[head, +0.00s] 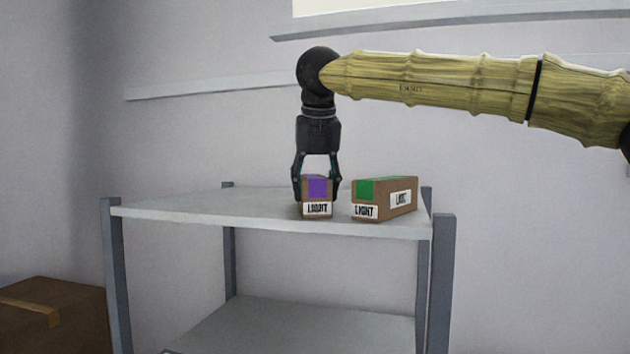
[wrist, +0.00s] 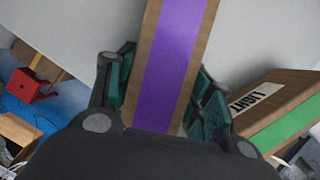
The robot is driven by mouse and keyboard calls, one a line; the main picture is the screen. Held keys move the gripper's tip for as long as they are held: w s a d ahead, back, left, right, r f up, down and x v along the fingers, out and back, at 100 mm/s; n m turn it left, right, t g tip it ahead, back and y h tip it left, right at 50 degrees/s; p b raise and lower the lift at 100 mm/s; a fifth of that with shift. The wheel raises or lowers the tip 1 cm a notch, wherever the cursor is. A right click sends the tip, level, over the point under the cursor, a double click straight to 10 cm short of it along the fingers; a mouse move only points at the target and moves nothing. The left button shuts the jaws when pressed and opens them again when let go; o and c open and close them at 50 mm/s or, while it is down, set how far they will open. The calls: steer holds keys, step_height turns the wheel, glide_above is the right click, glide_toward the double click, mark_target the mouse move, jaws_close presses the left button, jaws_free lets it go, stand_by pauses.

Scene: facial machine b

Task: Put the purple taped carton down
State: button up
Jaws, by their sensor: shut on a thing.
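The purple taped carton (head: 317,195) is a small brown box with a purple strip and a white label on its front. It is at the front edge of the shelf's top board (head: 210,204); I cannot tell whether its base touches the board. My gripper (head: 317,188) points down from above with a finger on each side of the carton, shut on it. In the wrist view the purple taped carton (wrist: 170,65) runs between the teal finger pads (wrist: 165,95). Its lower end is hidden by the gripper's body.
A green taped carton (head: 384,198) labelled LIGHT stands just right of the purple one, with a narrow gap. The board's left part is clear. A lower shelf (head: 290,325) is below. A large brown box (head: 55,315) is at the lower left. A red object (wrist: 33,86) shows in the wrist view.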

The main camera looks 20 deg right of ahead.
steer(key=shift+s+r, duration=0.2)
steer(key=shift+s, duration=0.45)
steer(key=shift+w+a+f, duration=0.15)
steer(key=shift+w+f, duration=0.1)
steer(key=shift+f, duration=0.05)
steer(key=o, duration=1.1)
steer(key=shift+w, duration=0.15)
steer(key=shift+s+r, duration=0.15)
steer(key=shift+s, duration=0.1)
steer(key=shift+w+r, duration=0.1)
steer(key=shift+r, duration=0.1)
steer(key=b+v, duration=0.4)
steer(key=v, duration=0.7)
steer(key=shift+r, duration=0.3)
